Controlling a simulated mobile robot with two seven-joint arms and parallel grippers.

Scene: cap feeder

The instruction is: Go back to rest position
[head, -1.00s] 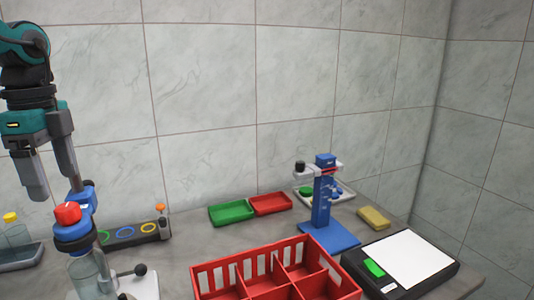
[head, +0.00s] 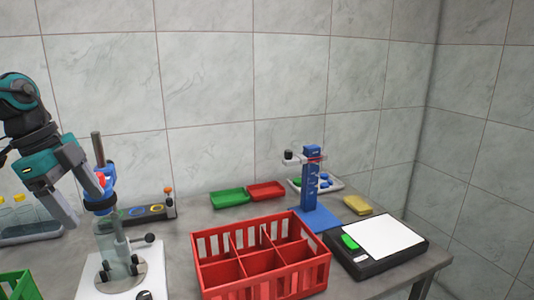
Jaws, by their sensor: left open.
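My left gripper (head: 85,208) is at the left of the head view, tilted down to the right. Its two grey fingers are apart, with nothing seen held between them. The fingers are just left of the capping stand (head: 98,283), and the right finger overlaps its blue head in the picture; I cannot tell whether they touch. A clear bottle (head: 108,240) stands upright in the stand, and something red (head: 101,180) shows at the blue head, partly hidden by the gripper. My right gripper is not in view.
A red divided crate (head: 262,290) stands empty at the front middle. Bottles (head: 20,218) stand at left. A green crate (head: 18,284) shows at lower left.

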